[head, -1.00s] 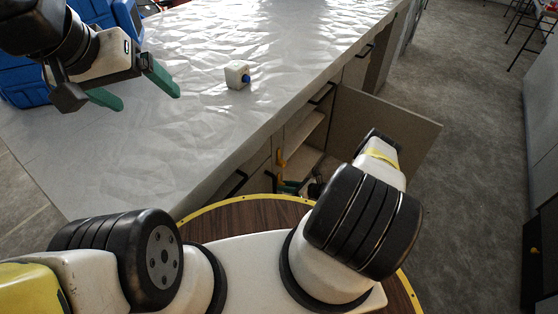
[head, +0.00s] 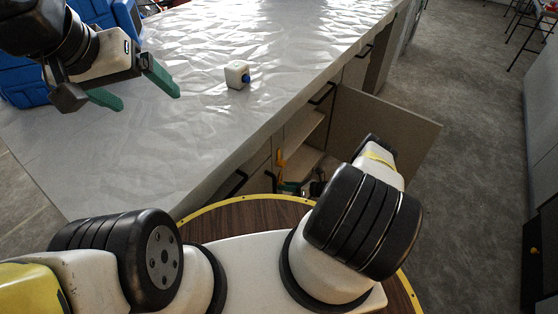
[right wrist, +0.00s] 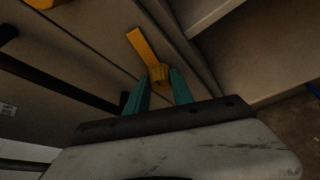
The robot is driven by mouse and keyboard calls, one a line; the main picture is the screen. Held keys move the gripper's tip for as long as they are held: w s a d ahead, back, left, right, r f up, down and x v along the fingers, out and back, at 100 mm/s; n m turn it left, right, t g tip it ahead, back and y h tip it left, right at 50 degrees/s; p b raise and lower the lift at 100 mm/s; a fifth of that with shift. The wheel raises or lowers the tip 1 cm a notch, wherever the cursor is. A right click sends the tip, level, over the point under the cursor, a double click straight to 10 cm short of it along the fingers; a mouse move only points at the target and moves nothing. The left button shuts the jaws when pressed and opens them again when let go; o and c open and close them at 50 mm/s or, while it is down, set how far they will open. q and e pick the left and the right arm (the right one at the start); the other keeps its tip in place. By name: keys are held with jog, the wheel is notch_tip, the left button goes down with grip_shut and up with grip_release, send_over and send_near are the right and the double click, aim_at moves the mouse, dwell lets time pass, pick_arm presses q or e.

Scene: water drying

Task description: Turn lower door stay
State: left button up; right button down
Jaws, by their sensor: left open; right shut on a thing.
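The yellow door stay (right wrist: 143,45) shows in the right wrist view at the cabinet front, its arm slanting up and left from a small block. My right gripper (right wrist: 161,76) is shut on this block between its green fingertips. In the head view the stay (head: 281,158) stands by the open cabinet, with my right gripper (head: 290,187) low beside it, partly hidden by my arm. My left gripper (head: 148,84) is open and empty above the counter.
An open cabinet door (head: 390,120) stands right of the shelves. Another yellow piece (right wrist: 42,3) is cut off at the wrist view's top. A black handle (right wrist: 75,85) lies left of my fingers.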

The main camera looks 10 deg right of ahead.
jog(key=shift+w+d+f+m+g+y, duration=0.1)
jog(key=shift+m+g+y, duration=0.15)
jog(key=shift+m+y, duration=0.35)
jog(key=shift+d+f+m+g+y, duration=0.1)
jog(key=shift+m+g+y, duration=0.2)
jog(key=shift+m, duration=0.6)
jog(key=shift+r, duration=0.1)
jog(key=c, duration=1.1)
grip_release()
jog(key=v, duration=0.7)
jog(key=shift+s+d, duration=0.25)
jog(key=shift+d, duration=0.05)
